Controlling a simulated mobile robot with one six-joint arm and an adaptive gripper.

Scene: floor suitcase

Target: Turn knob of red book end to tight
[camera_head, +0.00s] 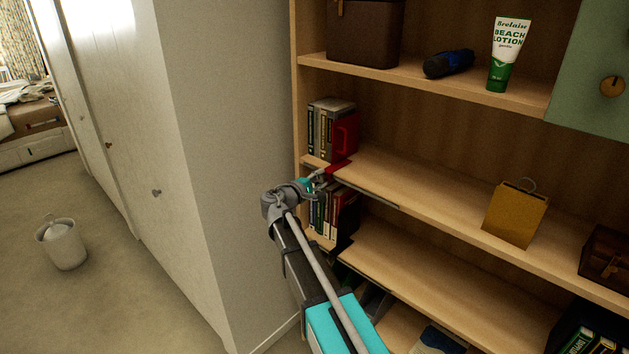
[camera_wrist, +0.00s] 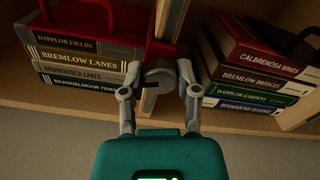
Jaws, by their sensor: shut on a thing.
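The red book end (camera_head: 346,133) stands upright against a row of books on the middle shelf in the head view. Its red foot lies at the shelf's front edge. In the wrist view the red clamp part (camera_wrist: 164,22) straddles the shelf board, with a grey knob (camera_wrist: 158,75) in front of it. My gripper (camera_head: 315,183) is at the shelf edge just below the foot. In the wrist view my gripper (camera_wrist: 159,78) has a finger on each side of the knob and is shut on it. The knob is partly hidden in the head view.
Books (camera_wrist: 80,66) lie close on the left of my fingers in the wrist view, and more books (camera_wrist: 258,75) on the right. A gold bag-shaped object (camera_head: 515,213) stands farther right on the middle shelf. A white wall (camera_head: 225,120) is close on the left.

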